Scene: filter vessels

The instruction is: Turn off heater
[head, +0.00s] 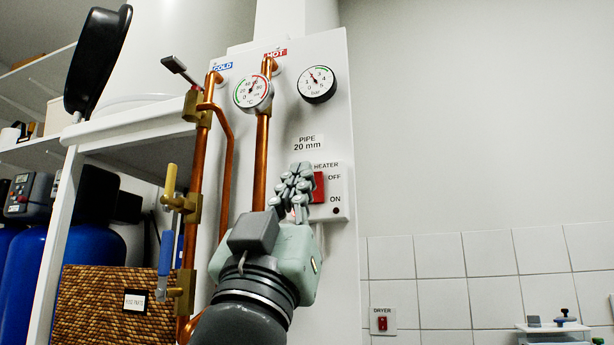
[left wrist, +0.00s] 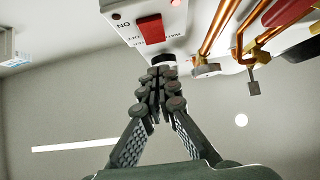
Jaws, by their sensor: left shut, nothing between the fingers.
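The heater switch box (head: 341,206) is a white box on the white panel, labelled HEATER, with OFF at the top and ON at the bottom. Its red rocker switch (head: 318,187) shows just right of my left gripper's fingers, which hide its left edge. My left gripper (head: 297,178) is shut and empty, pointing up in front of the panel. In the left wrist view the red rocker (left wrist: 151,28) is just beyond the closed fingertips (left wrist: 161,72). I cannot tell whether they touch the box. My right gripper is not in view.
Copper pipes (head: 262,150) with valve levers, a temperature gauge (head: 253,92) and a pressure gauge (head: 317,84) are on the panel. A separate red dryer switch (head: 382,323) is lower right on the tiled wall. A wicker basket (head: 100,310) stands at left. The right side is open.

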